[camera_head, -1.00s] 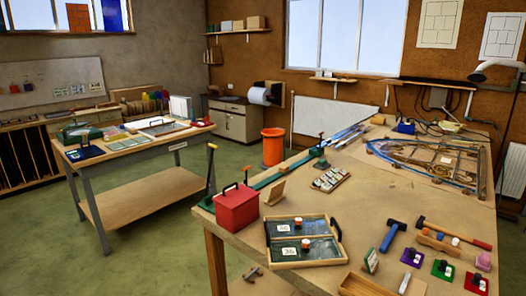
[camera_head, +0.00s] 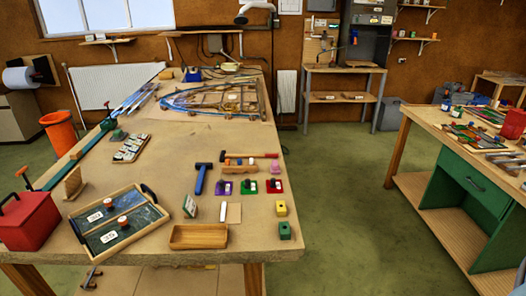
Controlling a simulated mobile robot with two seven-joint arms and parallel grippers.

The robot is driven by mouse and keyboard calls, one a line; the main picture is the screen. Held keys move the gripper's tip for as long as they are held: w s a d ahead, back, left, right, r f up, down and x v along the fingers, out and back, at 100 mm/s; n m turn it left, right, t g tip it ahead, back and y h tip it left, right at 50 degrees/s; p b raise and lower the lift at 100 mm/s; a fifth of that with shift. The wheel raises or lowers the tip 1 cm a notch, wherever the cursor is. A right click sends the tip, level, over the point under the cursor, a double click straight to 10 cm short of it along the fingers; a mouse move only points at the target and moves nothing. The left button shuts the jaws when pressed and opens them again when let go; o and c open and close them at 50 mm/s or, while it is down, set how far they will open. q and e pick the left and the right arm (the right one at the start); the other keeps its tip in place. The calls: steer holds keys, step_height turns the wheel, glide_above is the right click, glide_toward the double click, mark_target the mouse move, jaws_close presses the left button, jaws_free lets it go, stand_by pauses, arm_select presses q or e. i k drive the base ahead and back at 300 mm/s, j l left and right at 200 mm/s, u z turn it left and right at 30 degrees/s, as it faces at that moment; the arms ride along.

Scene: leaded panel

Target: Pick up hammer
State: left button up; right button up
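A hammer with a dark head and blue handle (camera_head: 200,181) lies on the main workbench (camera_head: 165,160), its head toward the back. Just right of it lies a second hammer-like tool with a red handle end (camera_head: 262,156), placed crosswise behind a small wooden block holder (camera_head: 240,169). Neither of my grippers is in view, and nothing is seen holding either tool.
A red box (camera_head: 30,220) stands at the left. Open floor (camera_head: 345,200) separates this bench from the green-drawer bench (camera_head: 462,179).

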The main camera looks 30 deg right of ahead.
mark_target(224, 156)
steer(key=z, duration=0.95)
steer(key=i+l+z, duration=0.25)
steer(key=l+z, duration=0.15)
steer(key=i+l+z, duration=0.3)
steer(key=l+z, duration=0.15)
steer(key=i+l+z, duration=0.15)
steer(key=i, duration=0.25)
steer(key=i+l+z, duration=0.15)
steer(key=i+l, duration=0.2)
steer(key=i+l+z, duration=0.15)
steer(key=i, duration=0.3)
steer(key=i+j+u, duration=0.1)
steer(key=i+u, duration=0.7)
steer(key=i+l+u, duration=0.1)
steer(key=i+u, duration=0.7)
steer(key=u, duration=0.15)
steer(key=i+u, duration=0.35)
steer(key=u, duration=0.15)
